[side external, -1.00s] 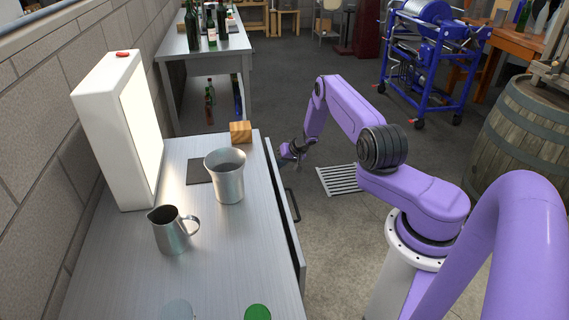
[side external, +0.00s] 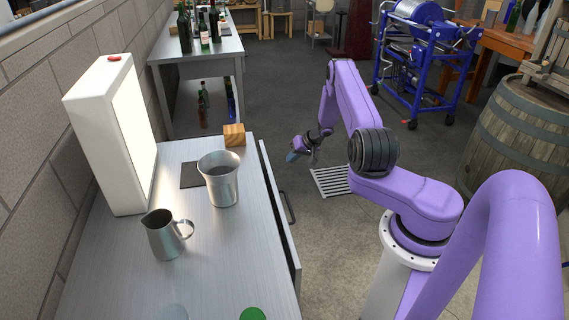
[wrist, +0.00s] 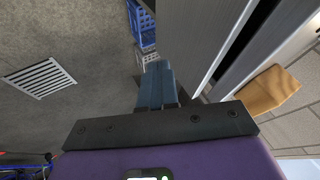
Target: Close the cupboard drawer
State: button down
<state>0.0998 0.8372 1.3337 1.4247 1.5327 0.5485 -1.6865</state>
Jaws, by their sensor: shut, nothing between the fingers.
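The cupboard drawer (side external: 278,205) is in the right side of the steel-topped cupboard (side external: 185,265). Its front stands out a little from the cupboard, with a narrow dark gap behind it. The dark bar handle (side external: 290,207) is on the outer face. In the wrist view the grey drawer front (wrist: 205,40) and the gap lie right of the fingers. My gripper (side external: 292,157) is shut and empty, just outside the drawer front near its far end, apart from it in the side view. Its blue-grey fingers show in the wrist view (wrist: 158,72).
A metal cup (side external: 222,185), a metal jug (side external: 163,238), a wooden block (side external: 234,135) and a white light box (side external: 105,145) stand on the cupboard top. A floor grate (side external: 332,182) and open floor lie to the right. A barrel (side external: 520,140) stands far right.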

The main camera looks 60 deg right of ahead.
aim_at(273, 200)
jog(key=s+a+r+m+y, duration=0.1)
jog(key=s+a+y, duration=0.25)
jog(key=s, duration=0.45)
jog(key=s+a+r+y, duration=0.1)
jog(key=s+a+y, duration=0.1)
jog(key=s+a, duration=0.45)
jog(key=shift+g, duration=0.4)
jog(key=x, duration=0.5)
jog(key=d+f+x, duration=0.1)
jog(key=x, duration=0.2)
jog(key=shift+s+a, duration=0.1)
jog(key=shift+a, duration=0.05)
jog(key=shift+w+a+f, duration=0.1)
jog(key=shift+w+a, duration=1)
jog(key=shift+w, duration=0.05)
jog(key=shift+w+a, duration=0.35)
jog(key=shift+w+a, duration=1.85)
jog(key=shift+a, duration=0.05)
